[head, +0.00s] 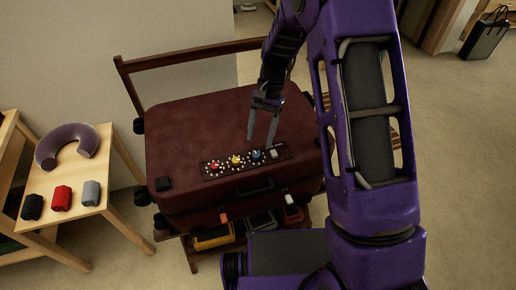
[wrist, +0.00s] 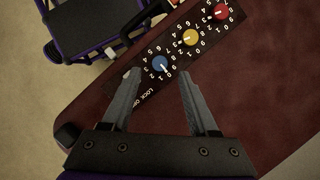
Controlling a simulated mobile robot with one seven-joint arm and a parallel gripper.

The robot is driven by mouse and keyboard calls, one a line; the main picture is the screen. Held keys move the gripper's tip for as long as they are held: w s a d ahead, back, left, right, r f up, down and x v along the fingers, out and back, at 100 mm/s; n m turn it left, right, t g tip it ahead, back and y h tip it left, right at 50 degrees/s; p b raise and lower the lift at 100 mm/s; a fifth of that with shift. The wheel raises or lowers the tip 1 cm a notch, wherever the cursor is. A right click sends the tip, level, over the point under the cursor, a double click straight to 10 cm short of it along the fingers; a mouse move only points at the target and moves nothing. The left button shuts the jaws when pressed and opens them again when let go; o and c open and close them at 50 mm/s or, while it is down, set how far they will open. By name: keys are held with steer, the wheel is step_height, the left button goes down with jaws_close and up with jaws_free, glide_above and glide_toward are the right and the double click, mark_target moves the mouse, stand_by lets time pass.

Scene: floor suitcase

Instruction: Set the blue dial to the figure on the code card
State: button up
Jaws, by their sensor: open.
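The blue dial (head: 256,155) is on the dark lock panel of the maroon suitcase (head: 190,120), to the right of a yellow dial (head: 235,160) and a red dial (head: 214,166). In the wrist view the blue dial (wrist: 160,64) lies just beyond the fingertips, with white figures around it. Its pointer is too small to read surely. My gripper (head: 262,138) is open and empty above the panel, its fingertips (wrist: 160,72) apart on either side of the blue dial's line, not visibly touching it. I cannot make out a code card in either view.
A small wooden table (head: 75,205) at left holds a grey neck pillow (head: 66,146) and black, red and grey rolls. The suitcase rests on a wooden rack with a rail (head: 190,55) behind. Small bags (head: 213,237) sit below. A black bag (head: 484,40) stands far right.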

mark_target(257, 154)
steer(key=shift+x, duration=2.1)
steer(key=shift+c, duration=0.2)
jaws_close()
